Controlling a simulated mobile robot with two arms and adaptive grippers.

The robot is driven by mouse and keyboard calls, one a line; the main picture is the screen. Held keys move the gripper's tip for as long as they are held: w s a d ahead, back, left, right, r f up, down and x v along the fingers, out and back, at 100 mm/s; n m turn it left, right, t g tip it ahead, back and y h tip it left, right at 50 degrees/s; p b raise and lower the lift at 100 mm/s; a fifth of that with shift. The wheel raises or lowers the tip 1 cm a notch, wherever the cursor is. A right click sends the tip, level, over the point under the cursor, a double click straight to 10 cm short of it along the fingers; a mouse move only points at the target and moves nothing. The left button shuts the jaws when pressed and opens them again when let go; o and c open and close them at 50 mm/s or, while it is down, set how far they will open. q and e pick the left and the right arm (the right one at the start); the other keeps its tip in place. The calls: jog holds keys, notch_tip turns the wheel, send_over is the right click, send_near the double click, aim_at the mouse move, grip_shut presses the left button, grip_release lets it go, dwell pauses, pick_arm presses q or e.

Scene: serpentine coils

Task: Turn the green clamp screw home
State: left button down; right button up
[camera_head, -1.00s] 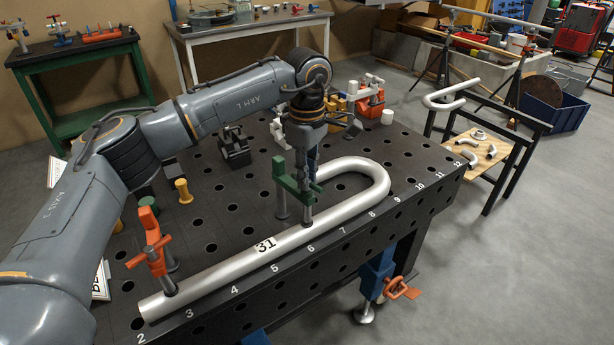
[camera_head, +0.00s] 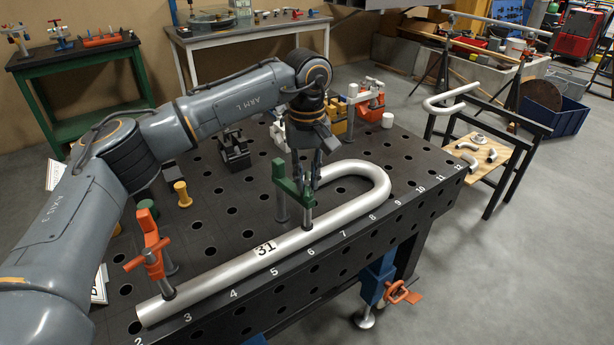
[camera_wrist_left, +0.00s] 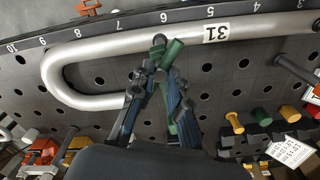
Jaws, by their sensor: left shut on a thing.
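The green clamp (camera_head: 282,178) stands on the black table, its arm reaching over the silver U-shaped tube (camera_head: 240,262) marked 31. Its screw comes down on the tube's front leg. My left gripper (camera_head: 312,184) is at the clamp's screw end, above the tube, with its fingers pointing down. In the left wrist view, the fingers (camera_wrist_left: 152,88) close in around the green clamp's screw (camera_wrist_left: 171,52), whose green part shows beyond the tips. The fingers hide part of the screw, so the exact grip is hard to see. My right gripper is not in view.
An orange clamp (camera_head: 154,250) holds the tube's near left end. A black block (camera_head: 235,152), a yellow peg (camera_head: 182,192) and another orange clamp (camera_head: 368,98) stand farther back. The table's front edge runs close along the tube.

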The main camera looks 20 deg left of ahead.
aim_at(307, 182)
pick_arm(q)
jog(key=shift+r+m, duration=0.15)
jog(key=shift+m, duration=2.25)
jog(key=c, duration=1.3)
grip_release()
notch_tip(307, 182, up, 12)
